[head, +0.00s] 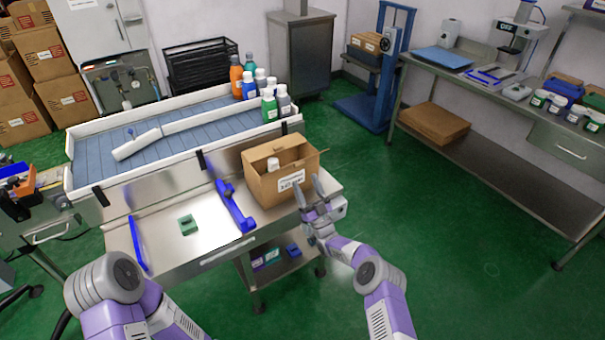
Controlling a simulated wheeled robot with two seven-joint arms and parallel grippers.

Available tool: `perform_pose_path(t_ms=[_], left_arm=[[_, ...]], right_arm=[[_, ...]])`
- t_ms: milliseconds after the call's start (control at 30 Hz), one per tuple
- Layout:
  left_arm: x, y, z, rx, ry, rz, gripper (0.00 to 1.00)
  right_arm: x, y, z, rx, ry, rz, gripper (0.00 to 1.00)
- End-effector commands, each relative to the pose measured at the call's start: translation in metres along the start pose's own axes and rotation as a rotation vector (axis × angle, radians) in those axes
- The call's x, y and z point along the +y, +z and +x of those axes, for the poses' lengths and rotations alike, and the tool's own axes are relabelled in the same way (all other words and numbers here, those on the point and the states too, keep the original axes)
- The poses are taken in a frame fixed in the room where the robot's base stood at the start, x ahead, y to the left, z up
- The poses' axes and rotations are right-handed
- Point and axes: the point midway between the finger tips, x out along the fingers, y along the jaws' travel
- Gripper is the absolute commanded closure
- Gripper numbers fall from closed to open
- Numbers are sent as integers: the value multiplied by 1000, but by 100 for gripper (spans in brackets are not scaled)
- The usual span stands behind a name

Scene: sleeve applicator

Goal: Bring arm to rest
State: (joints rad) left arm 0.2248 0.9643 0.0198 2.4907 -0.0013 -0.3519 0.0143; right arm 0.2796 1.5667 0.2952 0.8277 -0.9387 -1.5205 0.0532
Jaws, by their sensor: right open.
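My right gripper (311,195) is open, with its two fingers apart and pointing up and away at the near right side of an open cardboard box (262,188). I cannot tell whether a finger touches the box. A white-capped bottle (273,165) stands inside the box. My right arm comes in from the lower right, bent at the elbow. My left arm shows at the lower left, but its gripper is not in the picture.
A steel worktable (185,245) holds blue guide rails (235,207) and a small green block (187,225). Behind it, a conveyor (190,125) carries several bottles. A steel bench (480,155) stands at the right. The green floor (470,235) between is clear.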

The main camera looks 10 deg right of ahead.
Motion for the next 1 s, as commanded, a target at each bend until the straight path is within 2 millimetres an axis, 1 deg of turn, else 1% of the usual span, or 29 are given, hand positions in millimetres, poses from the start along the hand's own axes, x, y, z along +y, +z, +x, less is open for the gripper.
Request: perform_pose_path(t_ms=[33,100,233,767,867,967,1000], left_arm=[[1,0,-2,0,0,0,16],[1,0,-4,0,0,0,16],[2,0,-4,0,0,0,16],[2,0,-4,0,0,0,16],[2,0,-6,0,0,0,16],[4,0,-10,0,0,0,16],[4,1,-12,0,0,0,16]], right_arm=[[0,0,-8,-4,1,1,36],[0,0,-15,-2,0,1,36],[0,0,-24,0,0,1,36],[0,1,-24,-11,3,5,36],[-3,10,-25,-76,24,34,36],[-10,28,-32,-222,69,93,36],[-14,36,-38,-301,90,122,36]])
